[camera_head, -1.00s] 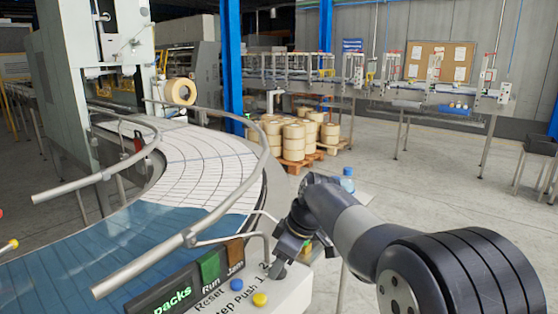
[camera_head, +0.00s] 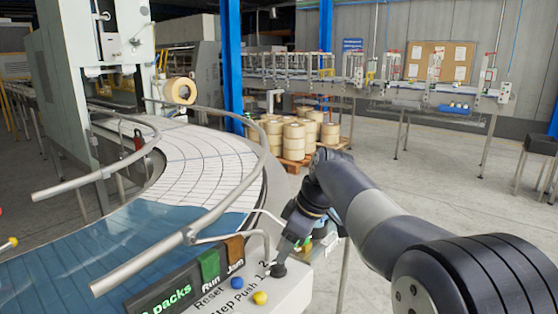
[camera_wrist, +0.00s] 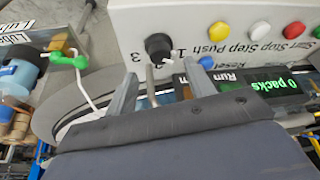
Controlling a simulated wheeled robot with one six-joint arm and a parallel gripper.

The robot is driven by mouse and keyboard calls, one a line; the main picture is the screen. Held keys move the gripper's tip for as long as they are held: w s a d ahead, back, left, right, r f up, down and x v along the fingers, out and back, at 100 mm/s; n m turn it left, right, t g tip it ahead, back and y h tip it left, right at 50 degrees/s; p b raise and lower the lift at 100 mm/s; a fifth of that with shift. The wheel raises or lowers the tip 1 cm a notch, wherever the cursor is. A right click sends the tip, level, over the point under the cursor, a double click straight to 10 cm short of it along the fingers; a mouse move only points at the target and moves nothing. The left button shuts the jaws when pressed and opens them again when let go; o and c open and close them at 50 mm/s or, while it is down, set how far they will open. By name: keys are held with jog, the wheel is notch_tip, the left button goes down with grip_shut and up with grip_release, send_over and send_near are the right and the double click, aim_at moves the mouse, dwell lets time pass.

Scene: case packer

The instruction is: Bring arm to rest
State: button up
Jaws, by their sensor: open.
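My arm (camera_head: 375,220) reaches from the lower right over the control box in the head view. My gripper (camera_wrist: 162,82) is open and empty; its two grey fingers point at the control box in the wrist view. The box (camera_wrist: 130,15) is white, with a black selector knob (camera_wrist: 158,46) in front of and between the fingers. I cannot tell whether a finger touches the knob or the box. In the head view the knob (camera_head: 278,268) shows just below my wrist, and the fingers are hard to make out.
The curved conveyor (camera_head: 200,160) with metal guard rails (camera_head: 140,268) lies left of my arm. Blue (camera_head: 237,297) and yellow (camera_head: 260,298) buttons sit close to the knob. A green display (camera_wrist: 270,84) reads 0 packs.

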aim_at(278, 265)
jog(key=x, duration=0.5)
jog(key=shift+a+f+p, duration=0.1)
jog(key=shift+a+p, duration=0.05)
jog(key=shift+p, duration=0.15)
jog(key=shift+m, duration=0.4)
jog(key=shift+s+m+t, duration=0.15)
jog(key=shift+m+t, duration=0.35)
jog(key=shift+m, duration=0.2)
jog(key=m+h, duration=0.1)
jog(key=m, duration=0.1)
jog(key=shift+m+t, duration=0.3)
jog(key=m+h, duration=0.1)
jog(key=m, duration=0.2)
jog(key=shift+s+a+t, duration=0.1)
jog(key=shift+a+t, duration=0.05)
jog(key=shift+t, duration=0.25)
jog(key=shift+a+m+t+h+b, duration=0.15)
jog(key=shift+m+h+b, duration=0.15)
jog(key=shift+m, duration=0.75)
jog(key=shift+m+t+h+b, duration=0.15)
jog(key=shift+m+h, duration=0.25)
jog(key=shift+m, duration=0.65)
jog(key=v, duration=1)
jog(key=shift+r+b, duration=0.45)
jog(key=shift+s+r, duration=0.1)
jog(key=shift+s, duration=0.05)
